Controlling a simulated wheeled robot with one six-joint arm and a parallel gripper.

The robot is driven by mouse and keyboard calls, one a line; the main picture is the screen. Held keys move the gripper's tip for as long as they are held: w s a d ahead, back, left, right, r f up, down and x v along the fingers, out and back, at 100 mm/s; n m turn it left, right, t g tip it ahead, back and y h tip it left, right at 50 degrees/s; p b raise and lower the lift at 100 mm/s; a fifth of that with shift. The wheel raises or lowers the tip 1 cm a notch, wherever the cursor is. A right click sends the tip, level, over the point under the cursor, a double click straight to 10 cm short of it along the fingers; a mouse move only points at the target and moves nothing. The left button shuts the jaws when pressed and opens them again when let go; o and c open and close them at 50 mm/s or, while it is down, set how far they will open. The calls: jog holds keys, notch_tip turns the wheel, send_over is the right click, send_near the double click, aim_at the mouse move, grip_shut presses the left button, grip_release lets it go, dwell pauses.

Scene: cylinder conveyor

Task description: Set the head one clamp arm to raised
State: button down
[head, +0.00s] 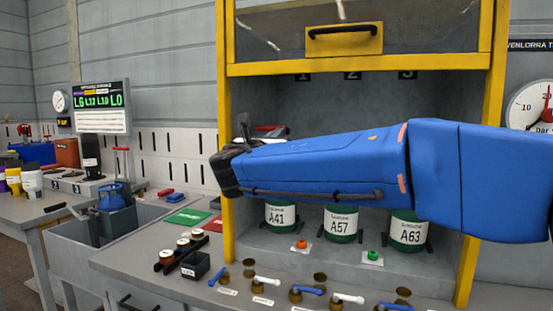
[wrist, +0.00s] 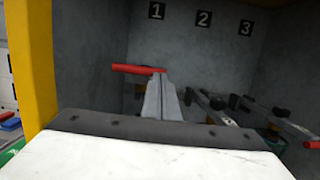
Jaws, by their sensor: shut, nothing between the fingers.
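In the wrist view, the head one clamp arm shows as a red bar (wrist: 136,69) lying about level below the number 1 plate (wrist: 156,11). My gripper (wrist: 163,78) is shut and empty, its grey fingers in front of the bar's right end. I cannot tell whether they touch. The rest of this clamp is hidden behind the fingers. In the head view, my gripper (head: 243,124) is inside the yellow-framed bay at its left side, and a red bar (head: 270,128) shows just right of it. My blue arm hides most of the heads.
The number 2 plate (wrist: 203,18) and number 3 plate (wrist: 246,28) mark the other heads, with grey clamp arms below. A yellow post (head: 225,90) stands close on the left. Green drums, including A41 (head: 281,215), stand below my arm. The raised yellow-framed window (head: 345,38) hangs above.

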jog(key=w+d+r+g, duration=0.1)
jog(key=w+r, duration=0.2)
jog(key=r, duration=0.3)
jog(key=w+d+r+g+y, duration=0.1)
jog(key=w+r+g, duration=0.1)
jog(key=r, duration=0.3)
jog(key=shift+w+d+r, duration=0.2)
jog(key=shift+w+r, duration=0.15)
jog(key=shift+w, duration=0.3)
